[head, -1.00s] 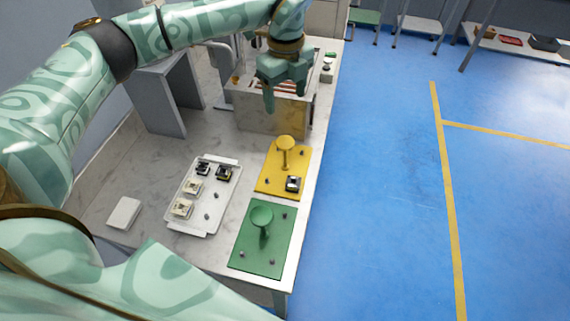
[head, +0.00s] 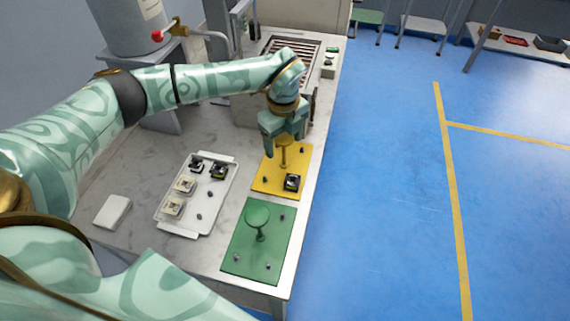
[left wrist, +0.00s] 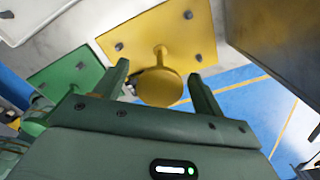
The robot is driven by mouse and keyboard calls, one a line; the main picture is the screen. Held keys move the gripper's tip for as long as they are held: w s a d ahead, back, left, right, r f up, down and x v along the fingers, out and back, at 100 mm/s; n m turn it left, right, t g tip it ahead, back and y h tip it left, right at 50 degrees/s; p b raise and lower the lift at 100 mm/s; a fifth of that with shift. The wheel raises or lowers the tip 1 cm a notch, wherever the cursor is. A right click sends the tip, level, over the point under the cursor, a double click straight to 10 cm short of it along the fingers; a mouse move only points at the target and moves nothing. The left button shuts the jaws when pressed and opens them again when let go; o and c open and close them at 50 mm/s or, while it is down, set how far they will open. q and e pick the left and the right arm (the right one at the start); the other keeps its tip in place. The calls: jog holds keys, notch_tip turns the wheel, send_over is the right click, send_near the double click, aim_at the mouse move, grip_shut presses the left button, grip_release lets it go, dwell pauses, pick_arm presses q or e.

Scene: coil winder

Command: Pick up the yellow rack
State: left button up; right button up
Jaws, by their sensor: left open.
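The yellow rack (head: 270,186) lies flat on the bench near its right edge. It has a yellow knobbed post, small pegs and one dark coil part (head: 292,182) on its front right. In the left wrist view the yellow rack (left wrist: 190,32) shows its round knob (left wrist: 160,87) close before my fingers. My left gripper (head: 284,146) is open above the rack, its fingers pointing down around the knob's post; in the wrist view the fingertips (left wrist: 162,75) stand to either side of the knob. Whether they touch it I cannot tell. My right gripper is not in view.
A green rack (head: 250,250) with a similar knob lies just in front of the yellow one. A white tray (head: 208,218) with several coil parts is to the left, beside a small white block (head: 113,211). A machine with a slatted top stands behind.

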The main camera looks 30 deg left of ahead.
pick_arm(q)
grip_shut()
dwell(0.3)
